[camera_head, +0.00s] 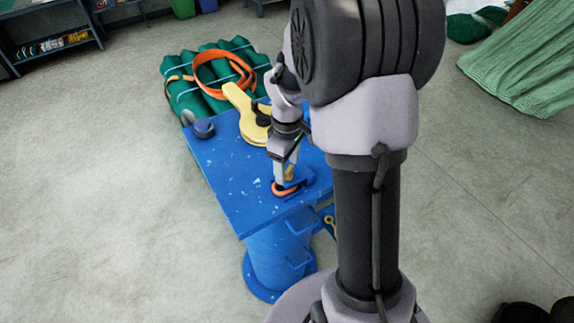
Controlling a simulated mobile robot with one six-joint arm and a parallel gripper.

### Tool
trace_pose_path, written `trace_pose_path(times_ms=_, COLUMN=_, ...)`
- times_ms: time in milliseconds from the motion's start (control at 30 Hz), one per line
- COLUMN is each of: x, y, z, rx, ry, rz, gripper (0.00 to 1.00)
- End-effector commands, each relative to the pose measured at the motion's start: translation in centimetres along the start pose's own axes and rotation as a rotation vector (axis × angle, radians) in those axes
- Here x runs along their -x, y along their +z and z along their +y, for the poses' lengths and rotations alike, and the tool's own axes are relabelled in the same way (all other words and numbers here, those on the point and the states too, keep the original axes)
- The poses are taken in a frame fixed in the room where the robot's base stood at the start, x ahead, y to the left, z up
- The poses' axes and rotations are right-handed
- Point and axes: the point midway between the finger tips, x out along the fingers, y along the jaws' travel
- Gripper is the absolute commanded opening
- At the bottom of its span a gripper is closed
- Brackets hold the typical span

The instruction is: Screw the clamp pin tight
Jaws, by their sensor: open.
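My gripper (284,182) points down over the front part of a blue work stand (225,165). It is open. Its tips are close to an orange ring-shaped piece (284,191) and a small yellow part (290,172) beside a blue bracket-like piece (309,189). I cannot tell whether the tips touch any of these. The clamp pin cannot be made out for certain; my gripper and arm cover much of this spot.
Green rolls (184,96) with an orange strap (207,58) lie beyond. The floor (110,190) at left is clear.

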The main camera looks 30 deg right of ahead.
Motion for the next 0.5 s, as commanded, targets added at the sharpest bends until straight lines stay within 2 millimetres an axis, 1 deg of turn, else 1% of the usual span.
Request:
trace_pose_path(times_ms=233, x=-0.1, y=-0.01, z=0.0, rx=0.0, ry=0.0, rz=0.0, gripper=0.6)
trace_pose_path(times_ms=367, x=-0.08, y=-0.01, z=0.0, rx=0.0, ry=0.0, rz=0.0, gripper=0.34)
trace_pose_path(times_ms=400, x=-0.08, y=-0.01, z=0.0, rx=0.0, ry=0.0, rz=0.0, gripper=0.27)
trace_pose_path(times_ms=467, x=-0.07, y=-0.01, z=0.01, rx=0.0, ry=0.0, rz=0.0, gripper=0.15)
trace_pose_path(times_ms=500, x=-0.07, y=-0.01, z=0.01, rx=0.0, ry=0.0, rz=0.0, gripper=0.07)
